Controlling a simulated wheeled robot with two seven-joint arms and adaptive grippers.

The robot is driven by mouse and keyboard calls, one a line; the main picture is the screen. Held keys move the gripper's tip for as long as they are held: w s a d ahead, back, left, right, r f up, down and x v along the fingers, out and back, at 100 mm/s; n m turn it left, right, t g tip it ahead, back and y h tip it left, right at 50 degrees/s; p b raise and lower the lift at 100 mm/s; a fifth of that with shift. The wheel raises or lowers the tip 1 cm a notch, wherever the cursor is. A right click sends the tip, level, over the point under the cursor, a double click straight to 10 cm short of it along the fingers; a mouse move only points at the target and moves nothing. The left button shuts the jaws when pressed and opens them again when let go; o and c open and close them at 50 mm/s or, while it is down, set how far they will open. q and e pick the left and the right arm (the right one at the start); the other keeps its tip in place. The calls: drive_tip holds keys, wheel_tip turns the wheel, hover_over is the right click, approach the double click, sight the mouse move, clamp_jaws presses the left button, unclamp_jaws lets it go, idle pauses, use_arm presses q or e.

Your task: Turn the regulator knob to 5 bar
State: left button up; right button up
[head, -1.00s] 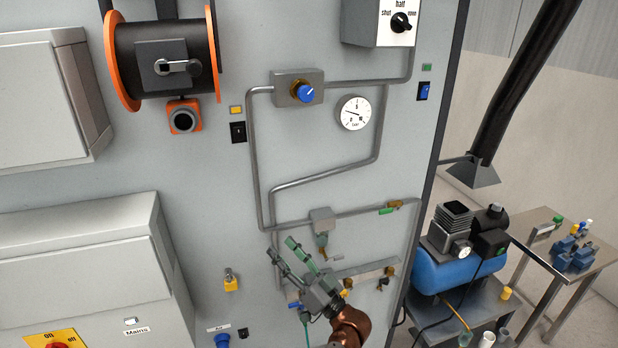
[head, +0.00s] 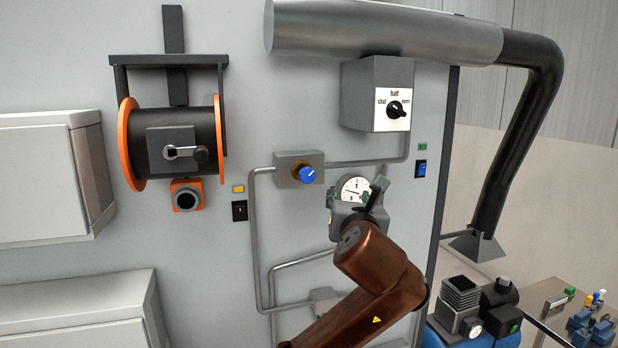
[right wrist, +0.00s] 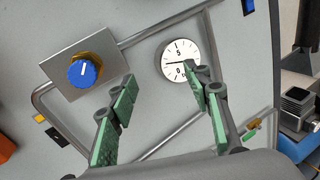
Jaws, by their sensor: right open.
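The regulator knob (head: 307,175) is blue on a brass collar, mounted on a grey block (head: 284,168). It also shows in the right wrist view (right wrist: 84,72), with its white mark pointing up. The round white pressure gauge (right wrist: 181,62) has its needle pointing left; I cannot read an exact value. In the head view my gripper partly covers the gauge (head: 351,186). My right gripper (head: 356,194) is open and empty, right of and slightly below the knob, not touching it. In the right wrist view its green-padded fingers (right wrist: 160,80) are spread, one overlapping the gauge's edge. My left gripper is not in view.
Grey pipes (head: 255,230) run from the regulator block. A shut/half/open selector box (head: 378,92) stands out above right. An orange-rimmed reel (head: 170,145) is at left. A thick silver duct (head: 390,30) crosses the top.

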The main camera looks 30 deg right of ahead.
sight(308, 176)
drive_tip(key=a+r+n+t+y, duration=0.3)
drive_tip(key=a+r+y, duration=0.15)
drive_tip(key=a, duration=0.35)
drive_tip(key=shift+n+y, duration=0.3)
drive_tip(key=shift+y, duration=0.25)
drive_tip(key=p+x, duration=0.1)
drive_tip(key=x, duration=0.1)
drive_tip(key=p+x, duration=0.1)
drive_tip(key=x, duration=0.3)
drive_tip(key=shift+d+f+p, duration=0.1)
drive_tip(key=shift+f+p, duration=0.15)
drive_tip(key=shift+p, duration=0.15)
drive_tip(key=shift+w+d+f, duration=0.1)
drive_tip(key=shift+w+d, duration=0.05)
drive_tip(key=shift+w, duration=0.4)
drive_tip(key=shift+c, duration=0.7)
